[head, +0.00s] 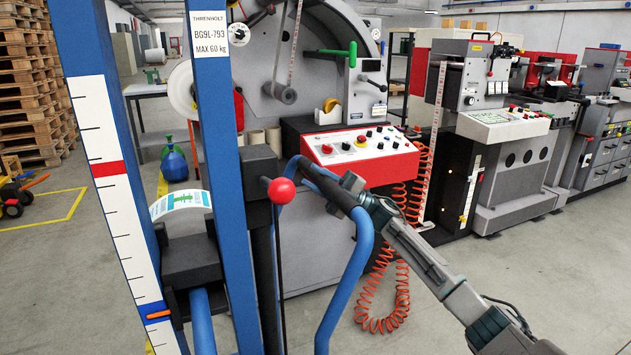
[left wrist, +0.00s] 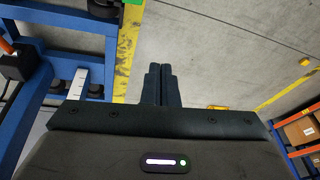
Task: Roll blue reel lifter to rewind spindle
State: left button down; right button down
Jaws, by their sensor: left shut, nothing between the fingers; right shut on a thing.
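The blue reel lifter (head: 218,150) stands close in front of me at the left in the head view, with two blue uprights, a black carriage (head: 192,262), a white scale and a red-knobbed lever. My right gripper (head: 346,196) is shut on the lifter's blue handle (head: 362,245), near its dark grip. The grey label machine (head: 262,55) is behind the lifter, and a short grey spindle-like roller (head: 286,93) sticks out from it; I cannot tell if this is the rewind spindle. My left gripper (left wrist: 162,84) is shut and empty over the floor in the left wrist view.
More machines stand at the right. Pallets (head: 35,80) are stacked at the left. The left wrist view shows blue frame parts (left wrist: 62,50) and a yellow floor line (left wrist: 127,50).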

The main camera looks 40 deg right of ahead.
aim_at(336, 190)
jog(key=shift+r, duration=0.15)
jog(key=c, duration=1.1)
grip_release()
jog(key=shift+s+d+f, duration=0.15)
jog(key=shift+f, duration=0.2)
pick_arm(q)
jog(key=shift+s+d+r+t+b, duration=0.15)
jog(key=shift+d+r+t+b, duration=0.15)
jog(key=shift+r+b, duration=0.35)
jog(key=shift+s+d+r+t+b, duration=0.1)
jog(key=shift+d+r+t+b, duration=0.15)
jog(key=shift+r, duration=0.6)
pick_arm(e)
jog(key=v, duration=1)
pick_arm(q)
jog(key=shift+f, duration=0.15)
pick_arm(e)
jog(key=shift+d, duration=0.15)
